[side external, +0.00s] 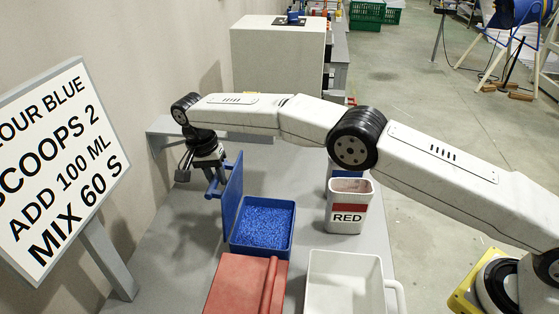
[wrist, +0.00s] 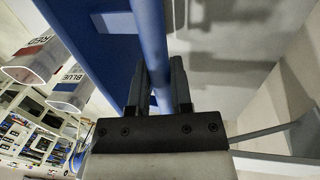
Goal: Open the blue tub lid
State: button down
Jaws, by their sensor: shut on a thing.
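The blue tub (side external: 263,224) stands on the grey table, filled with blue granules. Its blue lid (side external: 232,190) stands upright at the tub's left edge, so the tub is uncovered. My gripper (side external: 211,181) is at the left of the lid, shut on the lid's blue bar handle (side external: 214,188). In the wrist view the handle (wrist: 148,40) runs between the two fingers of my gripper (wrist: 162,88), and the lid (wrist: 90,32) shows beside it.
A container labelled RED (side external: 348,208) stands right of the tub, with a blue-marked container (wrist: 68,90) beside it. A closed red tub (side external: 240,285) and a white handled bin (side external: 345,285) are in front. A recipe sign (side external: 60,165) stands at the left.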

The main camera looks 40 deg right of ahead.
jog(key=shift+w+a+f, duration=0.1)
jog(key=shift+a+f, duration=0.2)
jog(key=shift+f, duration=0.05)
dwell(0.3)
jog(key=c, duration=0.5)
grip_release()
jog(key=shift+c, duration=0.2)
jog(key=shift+w+r, duration=0.1)
jog(key=shift+r, duration=0.05)
jog(key=shift+r, duration=0.1)
jog(key=shift+r, duration=1.2)
jog(key=shift+s+d+r, duration=0.1)
jog(key=shift+s+r, duration=0.15)
jog(key=shift+r, duration=0.35)
jog(key=shift+s+d+r, duration=0.25)
jog(key=shift+s+r, duration=0.5)
jog(key=shift+r, duration=0.15)
jog(key=shift+s+d+r, duration=0.25)
jog(key=shift+s+r, duration=0.5)
jog(key=shift+r, duration=0.15)
jog(key=shift+s+d+r, duration=0.25)
jog(key=shift+s+r, duration=0.5)
jog(key=shift+r, duration=0.15)
jog(key=s+d+r, duration=0.3)
jog(key=s, duration=0.5)
jog(key=shift+s+r, duration=0.15)
jog(key=shift+r, duration=0.2)
